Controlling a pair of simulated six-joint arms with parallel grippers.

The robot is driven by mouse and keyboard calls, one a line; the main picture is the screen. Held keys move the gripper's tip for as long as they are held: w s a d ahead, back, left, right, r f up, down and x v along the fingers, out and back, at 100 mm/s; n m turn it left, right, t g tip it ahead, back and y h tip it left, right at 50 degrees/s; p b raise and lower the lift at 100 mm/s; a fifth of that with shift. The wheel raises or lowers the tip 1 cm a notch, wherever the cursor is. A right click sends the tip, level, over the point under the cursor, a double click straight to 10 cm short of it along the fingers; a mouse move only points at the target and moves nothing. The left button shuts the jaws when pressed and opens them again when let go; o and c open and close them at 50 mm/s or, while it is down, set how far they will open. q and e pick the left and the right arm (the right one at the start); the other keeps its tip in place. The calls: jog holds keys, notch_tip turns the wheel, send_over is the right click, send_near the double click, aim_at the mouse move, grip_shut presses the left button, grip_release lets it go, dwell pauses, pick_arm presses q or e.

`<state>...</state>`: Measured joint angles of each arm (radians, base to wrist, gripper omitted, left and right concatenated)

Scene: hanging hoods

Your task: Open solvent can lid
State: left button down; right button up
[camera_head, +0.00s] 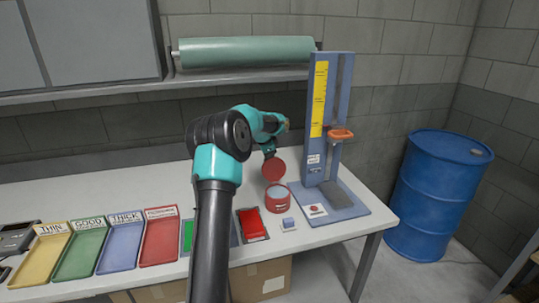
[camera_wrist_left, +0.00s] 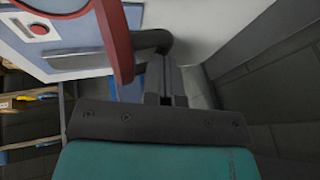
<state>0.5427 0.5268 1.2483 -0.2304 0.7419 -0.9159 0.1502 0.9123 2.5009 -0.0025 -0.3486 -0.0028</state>
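The solvent can (camera_head: 277,205) is a short red can on the table, with a pale surface showing inside its rim. Its round red lid (camera_head: 274,170) stands raised at the can's back left, tilted up off the opening. My left gripper (camera_head: 269,150) is just above and behind the lid, partly covered by my own arm. In the left wrist view a red curved rim (camera_wrist_left: 117,40) passes close beside the fingers of my left gripper (camera_wrist_left: 166,82). The fingers look together with nothing visible between them; contact with the lid cannot be told. My right gripper is not in view.
A blue stand (camera_head: 330,130) with a yellow scale and orange ring stands right of the can. Yellow, green, blue and red trays (camera_head: 160,240) line the table's left. A blue drum (camera_head: 435,195) stands right.

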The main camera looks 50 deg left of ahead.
pick_arm(q)
jog(key=a+v, duration=0.1)
jog(key=v, duration=0.9)
jog(key=shift+w+r, duration=0.15)
jog(key=shift+w, duration=0.05)
